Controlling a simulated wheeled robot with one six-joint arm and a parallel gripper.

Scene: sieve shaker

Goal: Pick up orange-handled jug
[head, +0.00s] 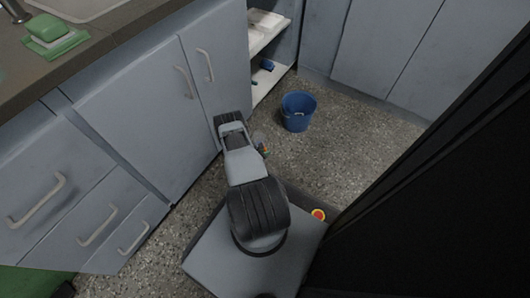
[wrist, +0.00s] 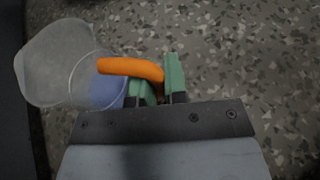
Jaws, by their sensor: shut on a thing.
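The jug (wrist: 52,68) is clear and translucent, at the left of the wrist view, with its wide mouth toward the left. Its orange handle (wrist: 125,67) reaches between the green fingers of my gripper (wrist: 158,88). The gripper is shut on the handle. A blue patch shows through or beside the jug's lower right; I cannot tell which. In the head view my arm hides most of the gripper, and only a small piece with a bit of orange shows beside the arm near the cabinets.
A blue bucket (head: 298,112) stands on the speckled floor (head: 345,150) beyond my arm. Grey cabinets (head: 150,110) with handles line the left, beside open shelves (head: 270,75). A large black panel (head: 440,190) is close on the right. Floor around the bucket is free.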

